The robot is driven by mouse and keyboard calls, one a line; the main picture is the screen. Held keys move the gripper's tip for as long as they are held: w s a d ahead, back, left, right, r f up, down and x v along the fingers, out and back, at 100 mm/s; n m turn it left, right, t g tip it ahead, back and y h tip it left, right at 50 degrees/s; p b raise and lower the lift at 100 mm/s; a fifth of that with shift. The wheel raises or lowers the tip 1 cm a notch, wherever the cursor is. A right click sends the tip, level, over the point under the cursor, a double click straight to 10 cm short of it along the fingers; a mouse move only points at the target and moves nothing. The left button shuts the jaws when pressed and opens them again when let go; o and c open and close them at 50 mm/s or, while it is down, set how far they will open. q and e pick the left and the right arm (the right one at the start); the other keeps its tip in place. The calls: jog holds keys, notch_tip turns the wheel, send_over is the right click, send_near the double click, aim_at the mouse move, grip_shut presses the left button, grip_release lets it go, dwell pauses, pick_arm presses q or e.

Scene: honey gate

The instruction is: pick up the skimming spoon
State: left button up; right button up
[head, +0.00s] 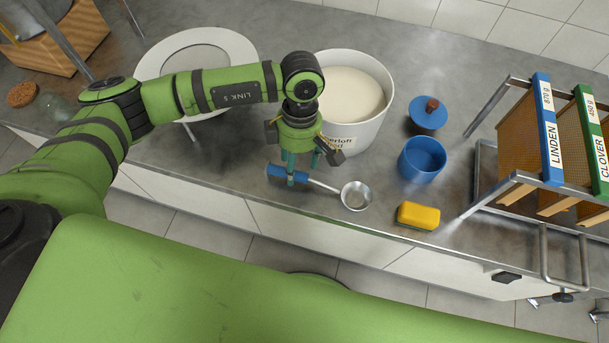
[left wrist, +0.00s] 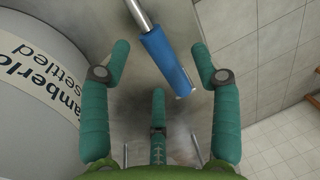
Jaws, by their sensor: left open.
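The skimming spoon has a blue handle (head: 280,173), a thin metal shaft and a round silver bowl (head: 356,195). It lies on the grey worktop near its front edge, bowl to the right. My left gripper (head: 300,172) is over the handle end, pointing down, with its fingers open. In the left wrist view the blue handle (left wrist: 167,62) shows between the spread green fingers of the gripper (left wrist: 162,68), with gaps on both sides. The shaft runs out of the top of that view. My right gripper is in neither view.
A white bucket (head: 347,131) of pale honey stands just behind the gripper. A blue cup (head: 422,160), a blue lid (head: 428,113) and a yellow sponge (head: 418,215) are to the right. A frame rack (head: 485,165) stands far right, and a white ringed stand (head: 160,55) back left.

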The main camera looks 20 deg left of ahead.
aim_at(297, 173)
pick_arm(q)
jog(key=f, duration=0.4)
jog(key=shift+s+f+p, duration=0.1)
jog(key=shift+s+p, duration=0.15)
jog(key=shift+p, duration=0.15)
grip_shut()
